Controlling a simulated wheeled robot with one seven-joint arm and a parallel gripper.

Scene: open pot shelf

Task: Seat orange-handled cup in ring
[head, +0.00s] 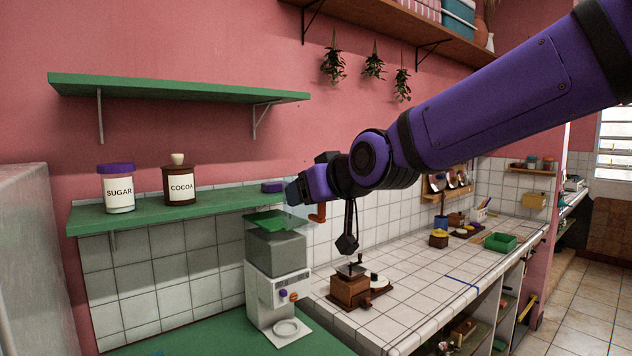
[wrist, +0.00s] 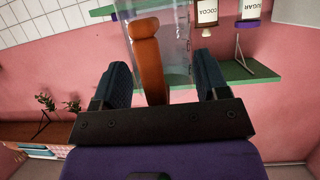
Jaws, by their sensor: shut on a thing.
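The orange-handled cup has a clear body (wrist: 174,30) and an orange handle (wrist: 150,65) in the wrist view. A pale ring (head: 286,327) lies on the foot of the white machine (head: 278,285), below the cup. The cup's base and exact tilt are hard to make out.
The machine's grey hopper with a green lid (head: 270,221) stands close below my gripper. Sugar (head: 119,190) and cocoa (head: 180,186) jars stand on the lower green shelf (head: 150,218). A wooden grinder (head: 350,289) is to the right on the tiled counter (head: 425,265).

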